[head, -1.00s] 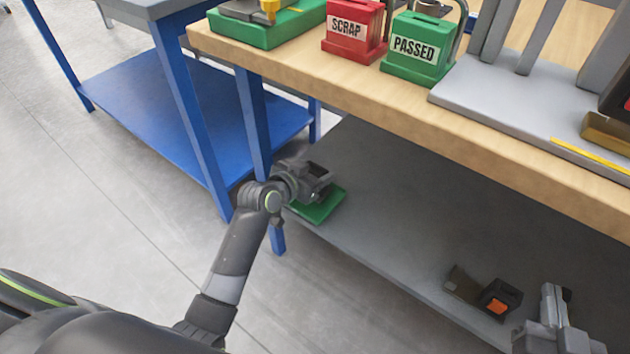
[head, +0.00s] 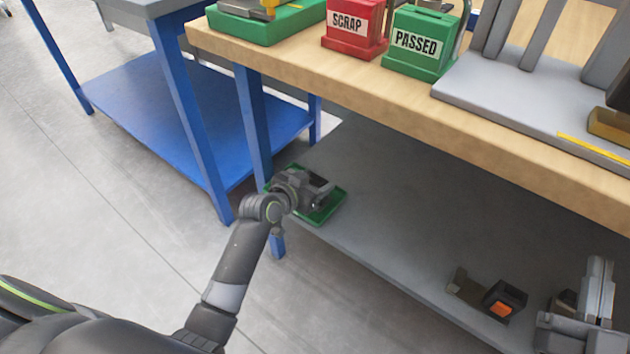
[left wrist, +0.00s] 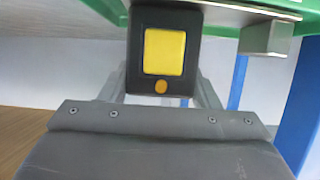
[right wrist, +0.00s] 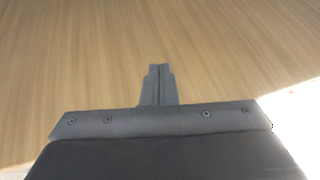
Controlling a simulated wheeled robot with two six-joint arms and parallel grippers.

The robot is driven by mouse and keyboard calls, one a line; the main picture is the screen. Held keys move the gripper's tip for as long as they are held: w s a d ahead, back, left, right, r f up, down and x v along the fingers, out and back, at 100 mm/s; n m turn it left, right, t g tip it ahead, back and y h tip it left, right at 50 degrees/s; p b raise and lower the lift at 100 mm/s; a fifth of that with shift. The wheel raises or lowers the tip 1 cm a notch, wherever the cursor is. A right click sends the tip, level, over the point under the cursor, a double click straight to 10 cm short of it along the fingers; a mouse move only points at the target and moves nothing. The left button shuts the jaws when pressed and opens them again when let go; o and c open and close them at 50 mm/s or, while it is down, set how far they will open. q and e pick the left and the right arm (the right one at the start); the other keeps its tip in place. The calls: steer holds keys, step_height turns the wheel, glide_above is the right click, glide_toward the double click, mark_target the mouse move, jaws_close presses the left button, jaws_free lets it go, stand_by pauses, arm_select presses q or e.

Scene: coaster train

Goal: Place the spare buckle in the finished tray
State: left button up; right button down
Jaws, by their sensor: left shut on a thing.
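My left gripper (head: 322,190) is over a green tray (head: 340,204) at the left corner of the grey lower shelf. In the left wrist view the left gripper (left wrist: 163,85) is shut on a black buckle (left wrist: 139,80) with a yellow square button. A green surface and a metal plate show beyond it. The head view hides the held buckle, and I cannot tell whether it touches the tray. My right gripper (head: 601,262) is at the lower right in the head view. Its fingers (right wrist: 158,68) are together and empty in the right wrist view.
A dark buckle with an orange button (head: 502,307) lies on the lower shelf (head: 410,235). On the wooden bench stand another green tray (head: 262,30), a red SCRAP box (head: 350,25), a green PASSED box (head: 418,45) and a grey fixture (head: 500,85). Blue legs flank the shelf's left end.

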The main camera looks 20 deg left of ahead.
steer(key=shift+s+r, duration=0.1)
steer(key=shift+r, duration=0.1)
arm_select(q)
steer(key=o, duration=1.5)
steer(key=shift+c, duration=0.2)
steer(key=shift+f, duration=0.1)
arm_select(e)
steer(key=shift+r, duration=0.1)
